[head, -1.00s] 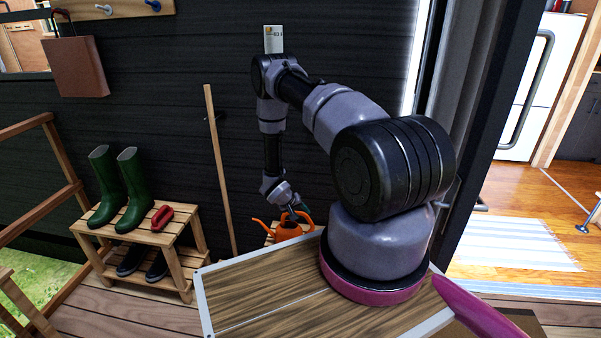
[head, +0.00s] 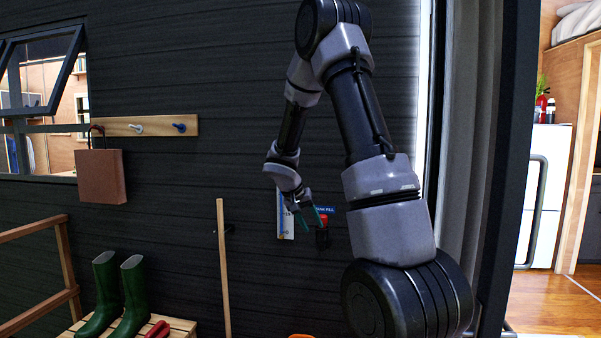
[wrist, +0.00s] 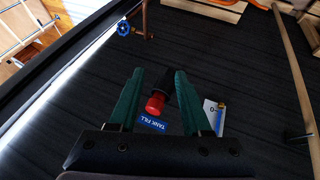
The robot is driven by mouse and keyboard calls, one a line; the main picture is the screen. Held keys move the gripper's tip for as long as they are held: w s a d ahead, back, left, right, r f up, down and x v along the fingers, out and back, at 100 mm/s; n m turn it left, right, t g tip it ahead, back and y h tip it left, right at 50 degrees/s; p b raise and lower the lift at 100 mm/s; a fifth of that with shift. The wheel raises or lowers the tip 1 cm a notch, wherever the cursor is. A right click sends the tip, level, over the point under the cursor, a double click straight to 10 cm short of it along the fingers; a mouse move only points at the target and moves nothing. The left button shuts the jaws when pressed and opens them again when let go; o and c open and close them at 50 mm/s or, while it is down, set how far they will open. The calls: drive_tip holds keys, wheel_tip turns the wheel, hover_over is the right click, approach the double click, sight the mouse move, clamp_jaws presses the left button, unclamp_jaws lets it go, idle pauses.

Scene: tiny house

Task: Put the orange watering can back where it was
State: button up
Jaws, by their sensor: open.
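The orange watering can (head: 301,336) shows only as a sliver at the bottom edge of the head view, with the rest cut off. A bit of orange, probably the can, shows at the top edge of the wrist view (wrist: 262,4). My gripper (head: 314,218) is raised well above the can, in front of the dark wall. In the wrist view my gripper (wrist: 158,72) has its two green fingers spread, with nothing held. A black wall fitting with a red cap (wrist: 156,104) appears between the fingers; I cannot tell if they touch it.
A blue "TANK FILL" label (wrist: 152,124) and a white gauge card (head: 285,216) are beside the fitting. A wooden pole (head: 223,270) leans on the wall. Green boots (head: 134,295) stand on a wooden rack at lower left. A blue-handled valve (wrist: 124,29) shows in the wrist view.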

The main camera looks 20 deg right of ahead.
drive_tip(key=s+a+r+t+y, duration=0.1)
drive_tip(key=s+a+r+y, duration=0.1)
drive_tip(key=s+a+r, duration=0.3)
drive_tip(key=s+a+r+n+t+y, duration=0.1)
drive_tip(key=s+a+r+t+y, duration=0.1)
drive_tip(key=s+a+r, duration=0.3)
drive_tip(key=s+a+r+n+t+y, duration=0.1)
drive_tip(key=s+a+r+y, duration=0.3)
drive_tip(key=s+r, duration=0.7)
drive_tip(key=s+a+t, duration=0.1)
drive_tip(key=s, duration=0.4)
drive_tip(key=shift+s+r, duration=0.2)
drive_tip(key=shift+s, duration=0.05)
